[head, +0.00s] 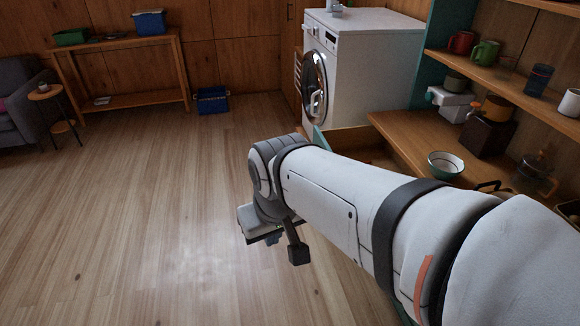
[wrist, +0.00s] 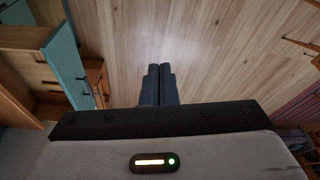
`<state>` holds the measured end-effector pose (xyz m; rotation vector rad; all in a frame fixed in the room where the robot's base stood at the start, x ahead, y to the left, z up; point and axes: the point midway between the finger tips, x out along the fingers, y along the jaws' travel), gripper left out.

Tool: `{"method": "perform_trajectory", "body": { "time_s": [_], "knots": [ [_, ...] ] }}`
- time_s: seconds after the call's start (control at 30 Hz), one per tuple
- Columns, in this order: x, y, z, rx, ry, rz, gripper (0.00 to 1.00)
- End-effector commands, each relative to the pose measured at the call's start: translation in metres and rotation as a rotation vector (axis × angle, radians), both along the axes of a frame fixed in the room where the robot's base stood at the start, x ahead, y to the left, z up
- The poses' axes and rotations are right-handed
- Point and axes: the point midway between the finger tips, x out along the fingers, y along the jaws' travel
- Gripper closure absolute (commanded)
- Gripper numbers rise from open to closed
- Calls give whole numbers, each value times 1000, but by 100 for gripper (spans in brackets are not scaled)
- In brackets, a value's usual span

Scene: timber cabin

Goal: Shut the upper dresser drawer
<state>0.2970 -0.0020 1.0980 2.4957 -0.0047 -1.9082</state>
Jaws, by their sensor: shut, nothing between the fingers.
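The upper dresser drawer is pulled out; its teal front and pale wooden inside show beyond my arm in the head view (head: 320,141). My arm hides much of it and of the dresser below. In the wrist view the teal drawer front (wrist: 68,66) is at the left, with the open wooden inside beside it. My gripper (wrist: 158,71) is shut and empty, its dark fingers together over the floor, to the right of the drawer front and apart from it. In the head view its fingers are mostly hidden at the arm's end.
A wooden top (head: 408,141) holds a bowl (head: 446,164) and kitchen things, with a shelf of mugs (head: 487,54) above. A white washing machine (head: 372,62) stands behind. The wooden floor (head: 140,220) at left is clear. A blue crate (head: 212,101) sits by the far wall.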

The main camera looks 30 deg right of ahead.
Motion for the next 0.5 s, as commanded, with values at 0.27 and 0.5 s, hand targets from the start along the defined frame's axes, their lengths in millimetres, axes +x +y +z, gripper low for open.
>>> {"method": "perform_trajectory", "body": {
  "time_s": [0.27, 0.5],
  "knots": [
    [8, -8, -27, -65, 59, 52, 100],
    [43, -55, -107, -337, 315, 283, 100]
  ]
}}
